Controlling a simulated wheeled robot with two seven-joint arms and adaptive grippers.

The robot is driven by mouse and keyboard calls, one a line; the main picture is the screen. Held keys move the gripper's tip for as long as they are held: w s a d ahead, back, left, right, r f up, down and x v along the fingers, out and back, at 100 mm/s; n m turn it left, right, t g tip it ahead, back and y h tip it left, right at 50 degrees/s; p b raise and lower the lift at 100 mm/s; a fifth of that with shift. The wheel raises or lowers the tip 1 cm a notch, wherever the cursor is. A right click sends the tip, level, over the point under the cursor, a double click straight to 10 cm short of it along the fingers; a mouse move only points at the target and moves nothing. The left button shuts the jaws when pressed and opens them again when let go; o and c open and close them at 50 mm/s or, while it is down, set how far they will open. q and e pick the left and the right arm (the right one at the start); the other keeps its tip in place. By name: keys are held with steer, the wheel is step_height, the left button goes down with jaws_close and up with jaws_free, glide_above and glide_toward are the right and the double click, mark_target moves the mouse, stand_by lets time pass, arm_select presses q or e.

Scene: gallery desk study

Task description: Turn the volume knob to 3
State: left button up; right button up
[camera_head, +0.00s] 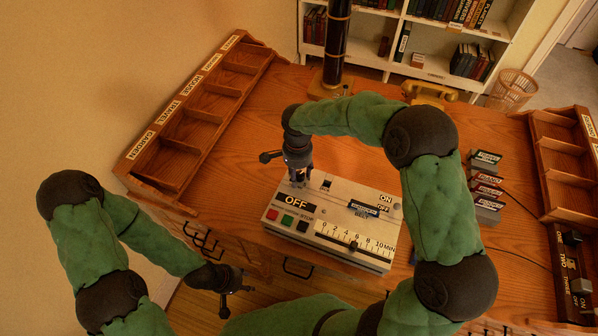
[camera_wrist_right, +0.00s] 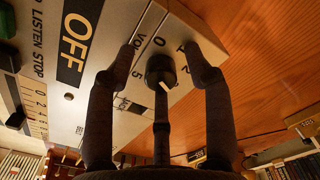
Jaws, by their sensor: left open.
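The volume knob (camera_wrist_right: 160,70) is a small dark cylinder with a pale pointer line, on the light-coloured device (camera_head: 341,256). In the right wrist view the pointer line slants towards the lower right; numbers including 0, 2 and 5 and the word VOLUME surround the knob. My right gripper (camera_head: 298,181) is over the device's back left corner. Its fingers are spread on either side of the knob with visible gaps and do not seem to touch it. In the head view the gripper hides the knob. My left gripper (camera_head: 236,298) is open and empty by the desk's front edge.
The device also carries an OFF sign (camera_head: 297,201), coloured buttons (camera_head: 288,219) and a slider scale (camera_head: 355,238). Labelled blocks (camera_head: 486,188) stand to its right. Wooden compartment trays (camera_head: 190,115) line the desk's left. A dark post (camera_head: 337,45) and yellow telephone (camera_head: 428,92) stand behind.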

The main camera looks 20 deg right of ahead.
mark_target(298, 174)
steer(key=shift+d+r, duration=0.15)
steer(key=shift+d, duration=0.05)
steer(key=shift+w+r, duration=0.1)
steer(key=shift+r, duration=0.1)
step_height(298, 174, up, 12)
steer(key=shift+f, duration=0.25)
stand_by(0.6)
